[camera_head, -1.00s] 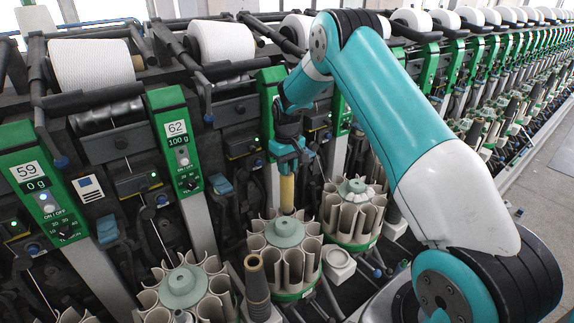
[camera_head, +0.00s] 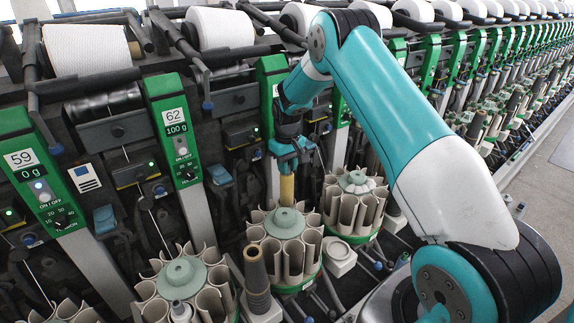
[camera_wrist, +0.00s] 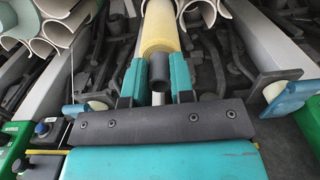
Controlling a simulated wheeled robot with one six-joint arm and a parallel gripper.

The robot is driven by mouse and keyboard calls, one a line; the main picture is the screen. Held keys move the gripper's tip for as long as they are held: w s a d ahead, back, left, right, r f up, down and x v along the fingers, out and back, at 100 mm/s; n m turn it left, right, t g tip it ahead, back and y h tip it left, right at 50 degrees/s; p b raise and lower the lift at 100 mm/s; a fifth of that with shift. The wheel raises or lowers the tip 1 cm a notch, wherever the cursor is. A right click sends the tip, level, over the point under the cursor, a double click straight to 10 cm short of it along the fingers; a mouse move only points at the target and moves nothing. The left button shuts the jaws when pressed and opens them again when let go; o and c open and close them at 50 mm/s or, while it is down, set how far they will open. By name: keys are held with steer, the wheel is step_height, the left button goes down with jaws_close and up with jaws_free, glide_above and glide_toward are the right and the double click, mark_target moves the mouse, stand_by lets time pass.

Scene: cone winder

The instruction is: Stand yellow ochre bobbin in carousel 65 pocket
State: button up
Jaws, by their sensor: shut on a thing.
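My gripper (camera_head: 287,150) is shut on the yellow ochre bobbin (camera_head: 287,188), which hangs upright below it. In the wrist view the teal fingers (camera_wrist: 160,82) grip the bobbin's dark top end, and its yellow body (camera_wrist: 161,30) runs away toward the pockets. The bobbin is over the back side of the middle carousel (camera_head: 291,262), a ring of beige pockets around a grey-green hub (camera_head: 285,222). Its lower end is hidden behind the hub, so I cannot tell whether it is inside a pocket. The number of this winding position is hidden by my arm.
Another carousel (camera_head: 356,205) stands close on the right, and one (camera_head: 184,272) at the front left. A dark cone-shaped bobbin (camera_head: 256,280) stands between the left and middle carousels. Panels 59 (camera_head: 35,180) and 62 (camera_head: 172,130) rise behind. Open floor lies at the far right.

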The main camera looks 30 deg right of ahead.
mark_target(287, 191)
steer(key=shift+f+b, duration=1.1)
steer(key=shift+f, duration=0.75)
steer(key=shift+f+b, duration=1.5)
steer(key=shift+f, duration=0.8)
steer(key=shift+f+b, duration=0.65)
steer(key=shift+f, duration=0.35)
steer(key=o, duration=0.9)
step_height(287, 191, up, 18)
steer(key=b, duration=0.3)
steer(key=shift+f, duration=0.25)
